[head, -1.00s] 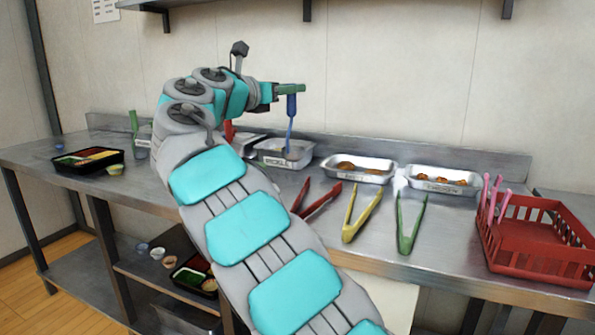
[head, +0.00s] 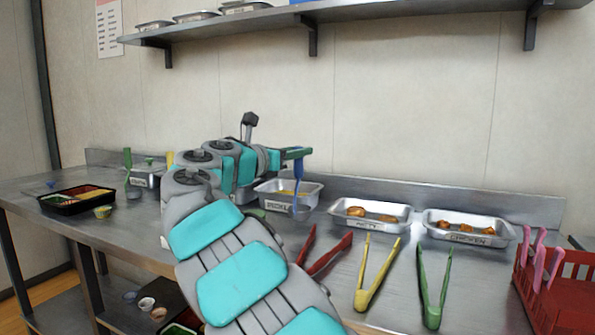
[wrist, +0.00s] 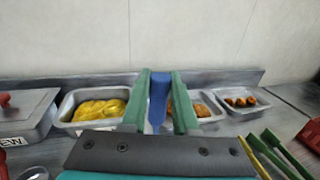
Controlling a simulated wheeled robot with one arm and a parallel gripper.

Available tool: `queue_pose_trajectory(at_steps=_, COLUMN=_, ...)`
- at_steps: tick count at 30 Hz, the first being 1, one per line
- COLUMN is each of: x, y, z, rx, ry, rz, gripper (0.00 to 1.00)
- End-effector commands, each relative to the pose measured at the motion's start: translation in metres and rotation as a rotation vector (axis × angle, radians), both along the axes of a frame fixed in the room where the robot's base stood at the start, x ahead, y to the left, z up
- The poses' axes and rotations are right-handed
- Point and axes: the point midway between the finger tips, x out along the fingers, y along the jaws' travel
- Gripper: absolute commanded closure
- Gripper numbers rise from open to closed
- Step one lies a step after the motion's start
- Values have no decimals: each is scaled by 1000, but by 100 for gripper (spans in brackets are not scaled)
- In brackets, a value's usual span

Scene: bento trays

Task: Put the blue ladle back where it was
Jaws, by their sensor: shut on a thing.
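The blue ladle (head: 298,180) hangs upright from my gripper (head: 298,153), with its lower end in front of or over the right part of the pickle tray (head: 268,190). In the wrist view the ladle's blue handle (wrist: 158,97) is between the two green fingers of my gripper (wrist: 159,100), which are shut on it. The pickle tray (wrist: 68,108) holds yellow food there. The ladle's bowl is small in the head view, and I cannot tell whether it touches the tray.
The patty tray (head: 345,222) and chicken tray (head: 440,234) stand to the right. Red tongs (head: 328,256), yellow tongs (head: 375,280) and green tongs (head: 434,290) lie in front. A red basket (head: 565,300) stands far right. A shelf (head: 250,27) hangs above.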

Motion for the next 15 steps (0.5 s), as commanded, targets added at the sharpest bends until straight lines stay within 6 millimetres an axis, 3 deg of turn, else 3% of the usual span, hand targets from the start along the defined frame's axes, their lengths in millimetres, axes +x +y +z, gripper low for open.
queue_pose_trajectory(at_steps=6, x=0, y=1, z=-29, rx=-5, ry=3, rz=2, gripper=100)
queue_pose_trajectory(at_steps=15, x=0, y=0, z=-34, rx=-2, ry=1, rz=2, gripper=100)
